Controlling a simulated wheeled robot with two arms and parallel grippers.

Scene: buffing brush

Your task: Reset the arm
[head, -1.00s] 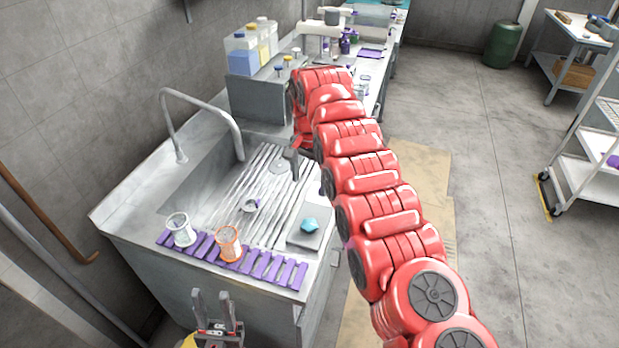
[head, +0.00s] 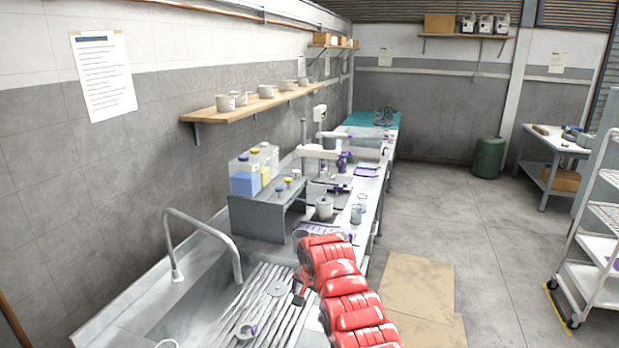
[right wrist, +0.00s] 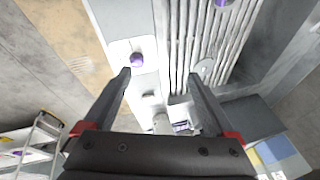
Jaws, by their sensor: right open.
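My right arm, red, comes in from the bottom right in the head view and reaches over the right side of the sink's grooved drainboard (head: 262,309). A small dark part of my right gripper (head: 299,298) shows beside the arm, above the drainboard. In the right wrist view, my right gripper (right wrist: 159,78) has its two dark fingers wide apart. Nothing is held between them. My left gripper is out of view.
A curved faucet (head: 205,235) stands at the sink's back. A grey riser (head: 262,217) with bottles is behind the drainboard. A long bench with lab equipment runs farther back. A wall shelf (head: 250,97) holds pots. The floor on the right is open, up to a white cart (head: 590,262).

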